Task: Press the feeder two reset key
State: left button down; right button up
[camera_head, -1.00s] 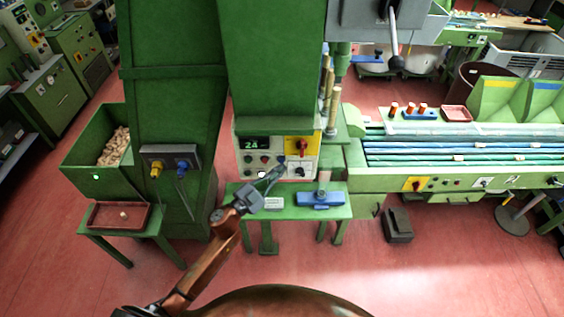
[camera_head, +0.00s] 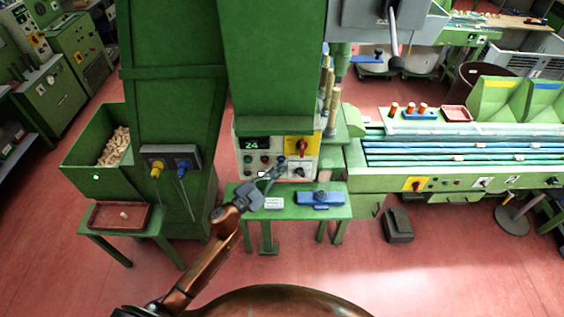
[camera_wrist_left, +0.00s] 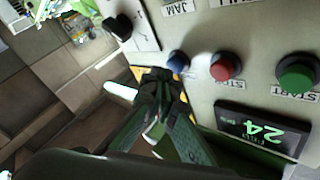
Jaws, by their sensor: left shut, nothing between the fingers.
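The control panel (camera_head: 292,170) is a pale plate on the green machine, with a display reading 24 (camera_head: 252,143). In the left wrist view it appears upside down, with a green START button (camera_wrist_left: 296,73), a red button (camera_wrist_left: 226,66) and a blue button (camera_wrist_left: 178,60) in a row. The blue button's label is not readable. My left gripper (camera_head: 277,168) is shut and empty in front of the panel's lower part. In the left wrist view its fingertips (camera_wrist_left: 158,82) are just beside the blue button; contact cannot be told.
A yellow plate with a red switch (camera_head: 302,146) is at the panel's upper right. A black knob (camera_wrist_left: 118,27) is near the blue button. A green bench (camera_head: 240,205) below holds a blue fixture (camera_head: 320,198) and a white label block (camera_head: 274,203). A grey box with yellow and blue knobs (camera_head: 170,153) is left.

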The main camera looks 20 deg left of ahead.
pick_arm(q)
jog(key=shift+w+a, duration=0.1)
jog(key=shift+w, duration=0.25)
dwell(0.5)
jog(key=shift+w, duration=0.1)
dwell(0.3)
jog(key=shift+s+d+p, duration=0.2)
jog(key=shift+s+p, duration=0.15)
jog(key=shift+s, duration=0.5)
